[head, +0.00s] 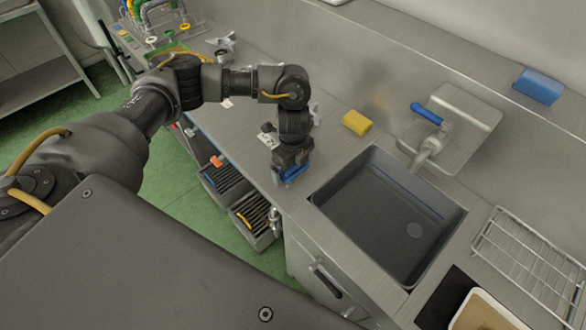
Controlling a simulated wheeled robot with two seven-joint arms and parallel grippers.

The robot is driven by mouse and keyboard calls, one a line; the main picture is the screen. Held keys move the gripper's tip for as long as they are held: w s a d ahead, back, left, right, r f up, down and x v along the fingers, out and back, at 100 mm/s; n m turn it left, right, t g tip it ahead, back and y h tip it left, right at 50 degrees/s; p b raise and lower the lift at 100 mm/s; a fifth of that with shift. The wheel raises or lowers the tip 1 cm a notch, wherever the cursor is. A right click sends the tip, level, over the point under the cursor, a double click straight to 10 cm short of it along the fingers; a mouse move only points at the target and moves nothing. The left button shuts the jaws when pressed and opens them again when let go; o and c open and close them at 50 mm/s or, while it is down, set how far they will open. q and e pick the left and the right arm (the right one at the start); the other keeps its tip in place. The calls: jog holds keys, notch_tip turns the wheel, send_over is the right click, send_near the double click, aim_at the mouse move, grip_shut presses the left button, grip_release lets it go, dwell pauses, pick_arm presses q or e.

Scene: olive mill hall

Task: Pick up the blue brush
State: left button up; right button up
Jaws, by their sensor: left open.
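My left gripper (288,168) points down at the counter's front edge, just left of the sink. It is open. A blue thing (296,173), which looks like the blue brush, shows right at its fingertips. The gripper hides most of it, so I cannot tell whether the fingers are around it or above it. My right gripper is not in view.
The sink (385,215) is empty, with a blue-handled tap (428,113) behind. A yellow sponge (357,122) lies behind the gripper. A blue block (538,86) sits at the back right. A wire rack (530,262) stands right. Open drawers (252,222) jut out below.

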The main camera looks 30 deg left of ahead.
pick_arm(q)
jog(key=c, duration=0.8)
jog(key=shift+c, duration=0.2)
jog(key=shift+r, duration=0.15)
jog(key=shift+w+r, duration=0.1)
jog(key=shift+r, duration=0.5)
jog(key=s+d+r+b, duration=0.1)
jog(key=s+d+r, duration=0.2)
jog(key=s+r, duration=0.8)
jog(key=s, duration=0.2)
jog(key=shift+s+d+r+b, duration=0.15)
jog(key=shift+s+r+b, duration=0.15)
jog(key=shift+s+b, duration=0.1)
